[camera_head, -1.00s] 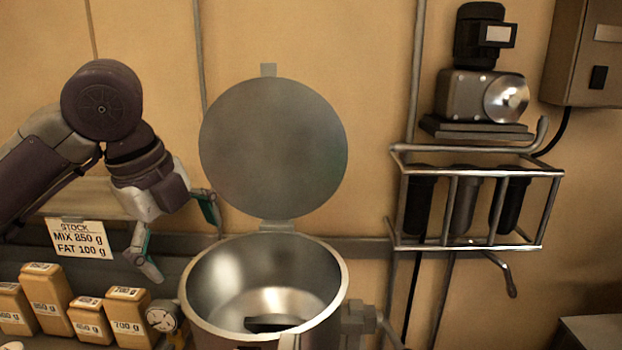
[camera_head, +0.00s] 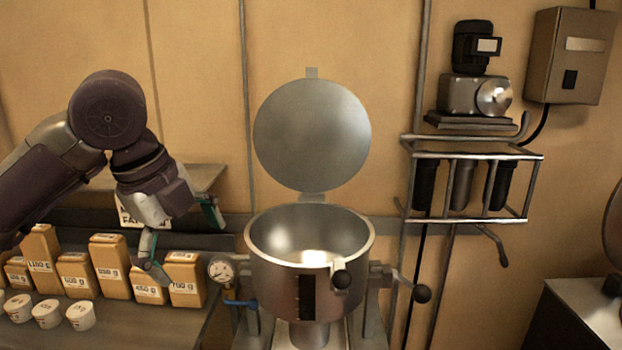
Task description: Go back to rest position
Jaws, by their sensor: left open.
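My left gripper (camera_head: 184,245) hangs open and empty at the left, in front of the wall and shelf. Its fingers point down, above and in front of the tan blocks at the right end of their row. It is left of the metal pot (camera_head: 270,262) and apart from it. The pot's round lid (camera_head: 312,135) stands open, upright against the wall. My right gripper is not in view.
Several labelled tan blocks (camera_head: 108,268) and small white cups (camera_head: 47,313) stand on the counter at left. A gauge (camera_head: 221,269) sits beside the pot. A motor unit (camera_head: 475,95) and wire rack (camera_head: 480,156) are on the wall at right. A metal box (camera_head: 590,318) stands at lower right.

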